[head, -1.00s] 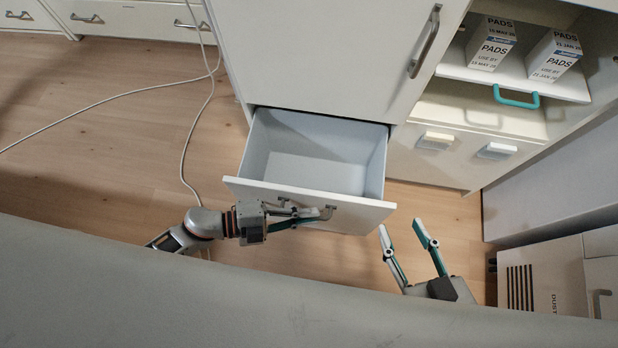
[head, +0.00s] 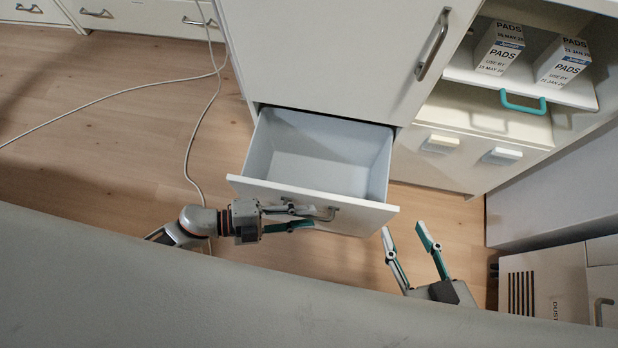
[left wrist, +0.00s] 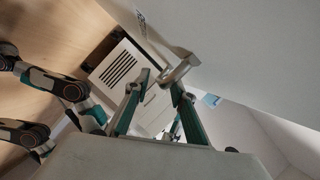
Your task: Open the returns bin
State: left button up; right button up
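A white drawer-like bin (head: 245,187) at the bottom of the tall cabinet stands pulled out, its grey inside visible and empty. I cannot read a name on it, so I take it as the returns bin. Its metal bar handle (head: 328,214) is on the front panel; the handle also shows in the left wrist view (left wrist: 181,68). My left gripper (head: 312,216) is at the handle's left end with its fingers spread apart, not clamped on it. In the left wrist view the fingers (left wrist: 160,84) are clearly apart. My right gripper (head: 403,229) is open and empty, right of the bin front.
A cabinet door (head: 330,55) with a bar handle is above the bin. A shelf with two PADS boxes (head: 498,48) and a teal handle (head: 523,102) is to the right. A lettered white unit (head: 545,283) stands lower right. A cable (head: 190,150) lies on the floor at left.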

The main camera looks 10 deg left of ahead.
pick_arm(q)
jog(key=v, duration=1)
jog(key=shift+a, duration=0.15)
jog(key=shift+r, duration=0.15)
